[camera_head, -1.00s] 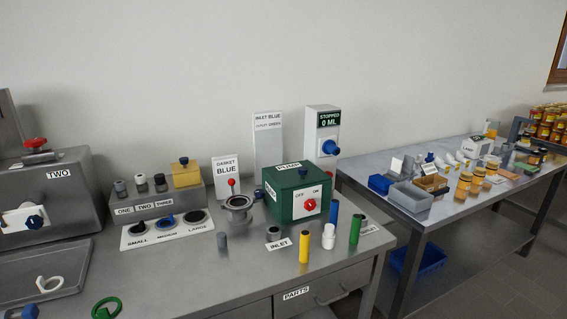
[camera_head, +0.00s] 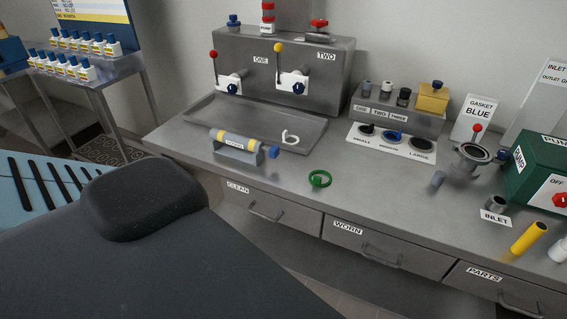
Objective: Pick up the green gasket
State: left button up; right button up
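A green ring with a small tab, the green gasket (camera_head: 313,180), lies flat on the steel bench top near its front edge, above the drawer labelled WORN. Nothing touches it and it is fully in view. Neither of my grippers shows in the head view. A large dark rounded part, which seems to be my own body, fills the lower left and stays clear of the gasket.
Left of the gasket, a grey and yellow cylinder (camera_head: 234,143) rests on a holder. The sign reading GASKET BLUE (camera_head: 477,118) stands right. Bare bench surrounds the gasket.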

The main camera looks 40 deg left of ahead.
aim_at(317, 180)
jog(key=u, duration=1.05)
